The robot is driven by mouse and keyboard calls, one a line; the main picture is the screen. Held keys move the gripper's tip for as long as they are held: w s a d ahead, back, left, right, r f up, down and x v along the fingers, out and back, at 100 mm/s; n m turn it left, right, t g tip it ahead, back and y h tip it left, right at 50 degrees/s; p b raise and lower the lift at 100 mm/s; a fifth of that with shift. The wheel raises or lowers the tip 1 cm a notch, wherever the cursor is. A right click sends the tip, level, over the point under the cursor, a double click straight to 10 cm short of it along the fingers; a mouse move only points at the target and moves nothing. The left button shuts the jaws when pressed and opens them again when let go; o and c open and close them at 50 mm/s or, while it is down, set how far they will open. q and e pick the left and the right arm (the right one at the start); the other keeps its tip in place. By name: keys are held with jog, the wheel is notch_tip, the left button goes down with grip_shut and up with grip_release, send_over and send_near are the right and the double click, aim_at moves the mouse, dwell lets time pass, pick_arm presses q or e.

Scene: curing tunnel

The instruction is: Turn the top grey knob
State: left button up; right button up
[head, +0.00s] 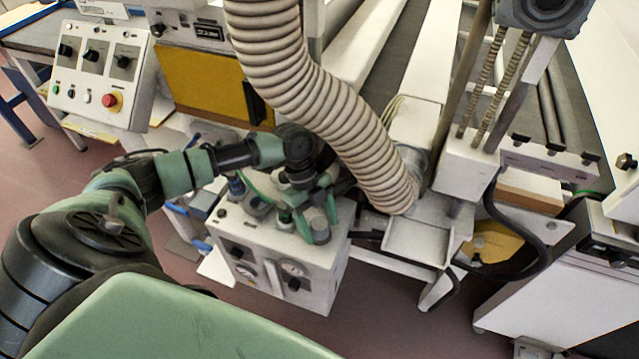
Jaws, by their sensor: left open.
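A white control box (265,290) stands below the middle of the view. Its front carries two dark knobs, an upper left one (236,253) and a lower right one (293,284), and two round gauges (292,267). Small grey-green fittings (285,217) stand on its top. I cannot tell which part is the top grey knob. My left gripper (316,218) reaches in from the left and hangs over the right part of the box top, pointing down. It is open. Whether its fingers touch a fitting is hard to tell. My right gripper is out of view.
A thick beige ribbed hose (310,75) curves down just right of my left gripper. A sloped panel (100,75) with black switches and a red button is at upper left. A white machine frame (420,240) stands to the right. Floor is clear at lower right of the box.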

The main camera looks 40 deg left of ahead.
aim_at(319, 223)
pick_arm(q)
notch_tip(319, 223, up, 20)
jog(key=b, duration=0.2)
jog(key=shift+b, duration=0.3)
